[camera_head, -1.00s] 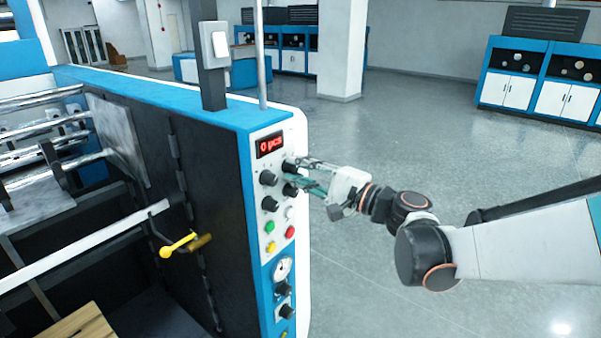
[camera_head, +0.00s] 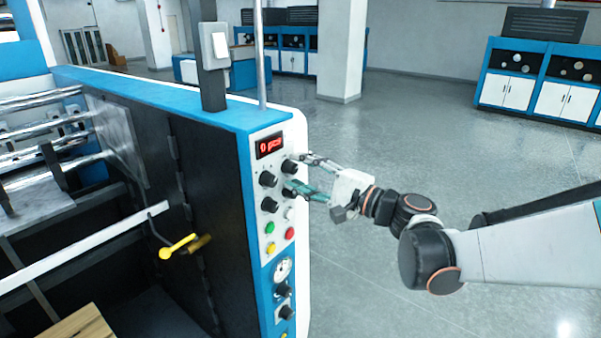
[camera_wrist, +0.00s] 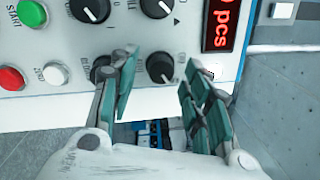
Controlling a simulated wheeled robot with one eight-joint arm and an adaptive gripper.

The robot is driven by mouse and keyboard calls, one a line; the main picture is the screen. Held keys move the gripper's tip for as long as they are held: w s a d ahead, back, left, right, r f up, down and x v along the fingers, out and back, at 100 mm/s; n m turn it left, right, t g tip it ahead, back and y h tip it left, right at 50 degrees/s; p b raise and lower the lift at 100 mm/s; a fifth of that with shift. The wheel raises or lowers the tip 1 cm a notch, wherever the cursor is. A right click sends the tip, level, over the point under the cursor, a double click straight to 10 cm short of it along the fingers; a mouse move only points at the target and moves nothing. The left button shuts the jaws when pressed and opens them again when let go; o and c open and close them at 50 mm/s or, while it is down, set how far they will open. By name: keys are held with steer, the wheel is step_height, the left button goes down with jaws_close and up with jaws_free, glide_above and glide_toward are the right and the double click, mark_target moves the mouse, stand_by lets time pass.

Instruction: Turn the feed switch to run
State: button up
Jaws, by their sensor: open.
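The control panel (camera_head: 268,222) on the machine's end carries several black knobs. My gripper (camera_head: 299,174) is at the panel's right-hand knob column. Its fingers are spread and empty. In the wrist view, my gripper (camera_wrist: 160,92) has the knob nearest the display (camera_wrist: 160,67) showing in the gap between its fingers. The left finger partly covers another knob (camera_wrist: 102,68) and its label. Two more knobs, a lower one (camera_wrist: 90,8) and an upper one (camera_wrist: 155,5), are at the top edge. I cannot read which knob is the feed switch.
The red display (camera_head: 270,145) reads 0 pcs. A green START button (camera_wrist: 31,14), a red button (camera_wrist: 11,78) and a white zero button (camera_wrist: 55,73) sit close by. A yellow-handled crank (camera_head: 178,246) sticks out at the left. The floor right of the machine is clear.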

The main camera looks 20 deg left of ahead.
steer(key=v, duration=1.1)
steer(key=shift+d, duration=0.2)
steer(key=shift+s+f, duration=0.1)
steer(key=s+d+f+n+h+b, duration=0.2)
steer(key=s+d+f+h+b, duration=0.1)
steer(key=s+d+f+h, duration=0.3)
steer(key=s+d+f+n+h+b, duration=0.2)
steer(key=s+d+f+h+b, duration=0.15)
steer(key=f, duration=0.45)
steer(key=s+d+f+n+h+b, duration=0.1)
steer(key=s+d+f+h+b, duration=0.1)
steer(key=d, duration=0.6)
steer(key=s+d+f+n+h+b, duration=0.2)
steer(key=s+d+f+h, duration=0.3)
steer(key=s+d+h, duration=0.1)
steer(key=shift+s+d+f+t, duration=0.25)
steer(key=shift+s+d+t, duration=0.15)
steer(key=shift+s+d, duration=0.55)
steer(key=shift+w, duration=0.1)
